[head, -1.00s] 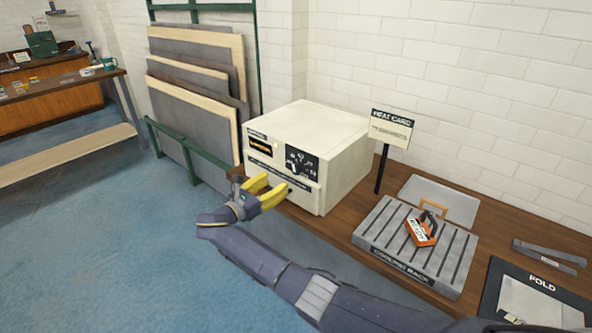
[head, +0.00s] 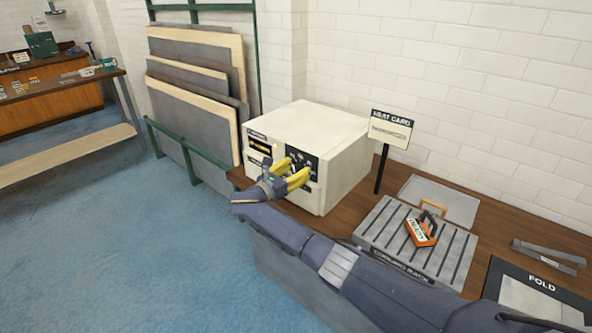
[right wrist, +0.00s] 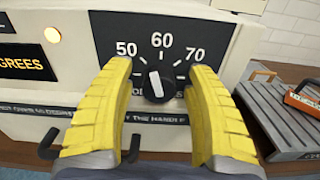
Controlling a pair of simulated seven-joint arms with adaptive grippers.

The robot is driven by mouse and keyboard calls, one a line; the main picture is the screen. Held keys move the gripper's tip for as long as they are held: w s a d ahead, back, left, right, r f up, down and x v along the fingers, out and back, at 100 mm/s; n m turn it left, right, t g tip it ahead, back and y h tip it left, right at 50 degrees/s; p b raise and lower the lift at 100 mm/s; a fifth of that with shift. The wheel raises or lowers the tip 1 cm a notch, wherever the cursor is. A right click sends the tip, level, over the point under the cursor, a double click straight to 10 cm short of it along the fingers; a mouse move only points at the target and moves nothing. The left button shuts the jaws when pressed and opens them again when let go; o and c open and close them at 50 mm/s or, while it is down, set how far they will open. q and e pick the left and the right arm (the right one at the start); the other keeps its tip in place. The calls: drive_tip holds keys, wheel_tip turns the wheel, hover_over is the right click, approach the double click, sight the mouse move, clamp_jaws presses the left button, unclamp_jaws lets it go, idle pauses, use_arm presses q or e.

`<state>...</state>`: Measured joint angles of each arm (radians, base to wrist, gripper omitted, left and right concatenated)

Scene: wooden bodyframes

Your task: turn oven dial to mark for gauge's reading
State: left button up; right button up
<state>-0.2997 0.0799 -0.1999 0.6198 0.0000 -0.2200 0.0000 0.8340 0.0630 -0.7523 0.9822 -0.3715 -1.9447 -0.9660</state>
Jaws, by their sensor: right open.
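The oven (head: 318,140) is a cream box on the wooden bench. Its black dial panel, marked 50, 60 and 70 in the right wrist view, holds a dark knob with a white pointer (right wrist: 156,83). The pointer leans slightly left of straight up, near 60. My right gripper (head: 292,171) has yellow fingers; it is open in front of the dial. In the right wrist view its fingertips (right wrist: 157,75) stand on either side of the knob with gaps. The heat card (head: 391,127) stands on a post right of the oven; its small print is unreadable. My left gripper is not in view.
An amber display reading "DEGREES" (right wrist: 22,66) is on the oven front. A handle bar (right wrist: 50,143) sits below the panel. Boards (head: 195,90) lean on the left.

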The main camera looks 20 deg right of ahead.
drive_tip(key=shift+c, duration=0.2)
clamp_jaws()
idle(0.3)
